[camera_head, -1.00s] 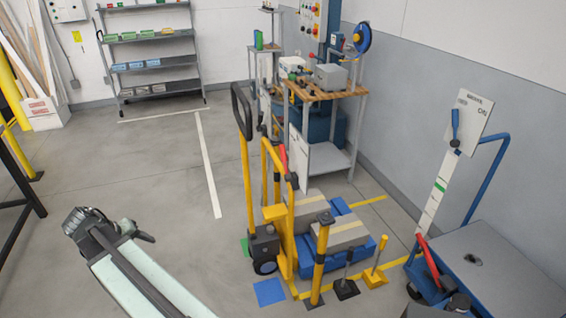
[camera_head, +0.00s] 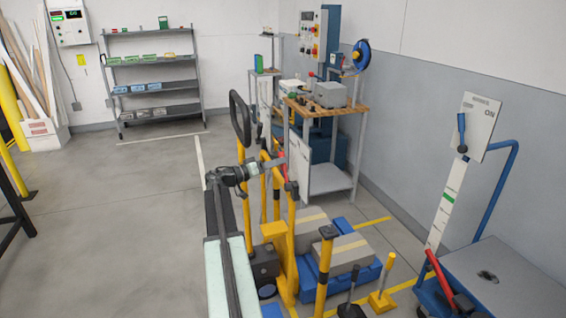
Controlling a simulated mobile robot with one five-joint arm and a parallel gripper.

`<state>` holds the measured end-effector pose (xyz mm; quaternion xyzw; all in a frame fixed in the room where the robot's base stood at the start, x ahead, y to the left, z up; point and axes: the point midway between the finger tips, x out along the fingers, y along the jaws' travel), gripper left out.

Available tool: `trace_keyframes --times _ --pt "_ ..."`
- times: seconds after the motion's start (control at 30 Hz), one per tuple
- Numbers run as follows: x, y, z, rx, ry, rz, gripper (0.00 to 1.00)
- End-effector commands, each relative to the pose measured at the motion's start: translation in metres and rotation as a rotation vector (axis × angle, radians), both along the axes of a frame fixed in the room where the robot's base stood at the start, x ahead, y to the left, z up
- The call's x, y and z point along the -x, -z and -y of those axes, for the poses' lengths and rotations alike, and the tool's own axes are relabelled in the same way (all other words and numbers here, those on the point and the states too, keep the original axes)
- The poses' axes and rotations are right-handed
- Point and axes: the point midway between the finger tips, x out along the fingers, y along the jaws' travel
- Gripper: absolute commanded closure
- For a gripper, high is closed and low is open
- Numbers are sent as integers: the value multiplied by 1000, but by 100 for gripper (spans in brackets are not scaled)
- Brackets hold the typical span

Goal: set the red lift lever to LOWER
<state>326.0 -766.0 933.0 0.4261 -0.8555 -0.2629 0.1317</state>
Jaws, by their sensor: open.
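A small red lever (camera_head: 283,157) shows on the yellow upright of the hand truck (camera_head: 292,262), in front of a pale plate (camera_head: 300,165). Any lettering on that plate is too small to read, so the lever's setting cannot be told. My gripper (camera_head: 276,161) reaches in from the left, with its fingers beside the red lever and open. The fingers partly cover the lever's surroundings. Whether they touch it cannot be told.
Another red handle (camera_head: 440,272) is on the grey-topped blue cart (camera_head: 505,275) at right. A blue lever (camera_head: 461,131) sits on a white panel. Yellow posts (camera_head: 324,270) and a blue pallet (camera_head: 367,277) crowd the truck.

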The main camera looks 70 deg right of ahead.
Motion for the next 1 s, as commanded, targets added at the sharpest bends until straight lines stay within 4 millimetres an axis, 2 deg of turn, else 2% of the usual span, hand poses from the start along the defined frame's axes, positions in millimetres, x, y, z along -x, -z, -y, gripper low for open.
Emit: trace_keyframes --times 0.1,0.2,0.47,0.53,0.63,0.67,1.0 --pt "11 0 15 0 1 0 55" --pt "16 0 21 -1 1 0 55" --pt "18 0 23 -1 1 0 55" --pt "18 0 23 -1 1 0 69" --pt "18 0 23 -2 1 0 97" --pt "18 0 23 -2 1 0 100" --pt "18 1 23 -2 1 0 100"
